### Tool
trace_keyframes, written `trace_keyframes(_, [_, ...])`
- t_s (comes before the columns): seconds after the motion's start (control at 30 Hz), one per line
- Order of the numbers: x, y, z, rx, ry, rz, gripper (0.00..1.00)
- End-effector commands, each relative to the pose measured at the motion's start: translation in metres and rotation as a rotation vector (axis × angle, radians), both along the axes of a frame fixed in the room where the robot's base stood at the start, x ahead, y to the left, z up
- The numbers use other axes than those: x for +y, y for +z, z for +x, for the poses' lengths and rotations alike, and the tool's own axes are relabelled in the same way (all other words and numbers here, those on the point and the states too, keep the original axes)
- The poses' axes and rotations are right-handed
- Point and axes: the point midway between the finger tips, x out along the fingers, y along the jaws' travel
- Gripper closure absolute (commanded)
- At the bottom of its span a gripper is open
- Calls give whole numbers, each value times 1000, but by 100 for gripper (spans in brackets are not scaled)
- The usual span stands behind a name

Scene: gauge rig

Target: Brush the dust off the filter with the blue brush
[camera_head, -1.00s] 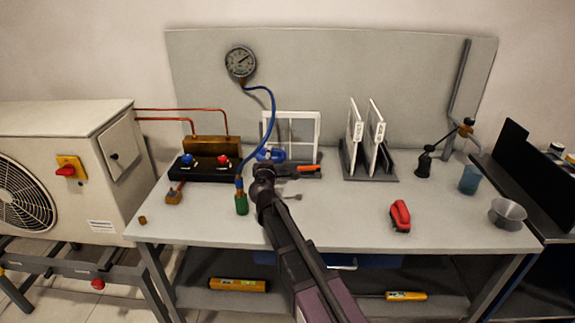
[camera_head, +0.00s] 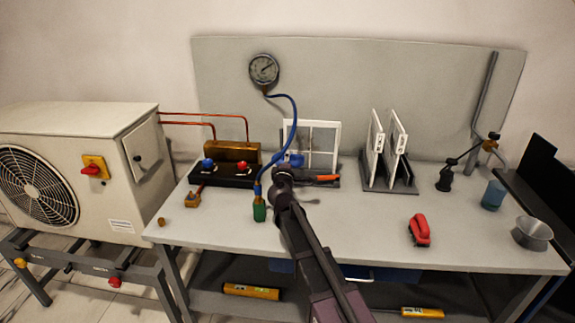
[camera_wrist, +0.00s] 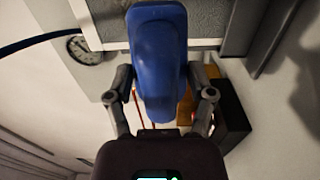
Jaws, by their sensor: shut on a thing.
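The filter (camera_head: 313,126) is a white-framed panel standing upright at the back of the bench, with grey mesh behind its bars. My gripper (camera_head: 285,174) is in front of its lower left part. In the wrist view, my gripper (camera_wrist: 160,88) is shut on the blue brush (camera_wrist: 158,50), with one finger on each side of the handle. The brush (camera_head: 295,160) shows small in the head view. The filter's grey mesh and pale frame (camera_wrist: 213,43) lie behind the brush in the wrist view. Bristles are hidden, and contact and dust cannot be made out.
A blue hose (camera_head: 294,115) hangs from the gauge (camera_head: 264,69), close left of my gripper. The manifold (camera_head: 222,175) stands left. White panels in a rack (camera_head: 390,188), a red-handled tool (camera_head: 419,230) and a blue cup (camera_head: 493,195) are right. The front middle bench is clear.

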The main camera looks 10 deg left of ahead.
Motion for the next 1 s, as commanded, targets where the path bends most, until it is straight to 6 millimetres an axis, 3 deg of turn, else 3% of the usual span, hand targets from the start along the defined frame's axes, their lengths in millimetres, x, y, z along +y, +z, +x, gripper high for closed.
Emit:
trace_keyframes(0.43, [0, 0, 34, 0, 0, 0, 68])
trace_keyframes(1.0, [0, 0, 39, 0, 0, 0, 68])
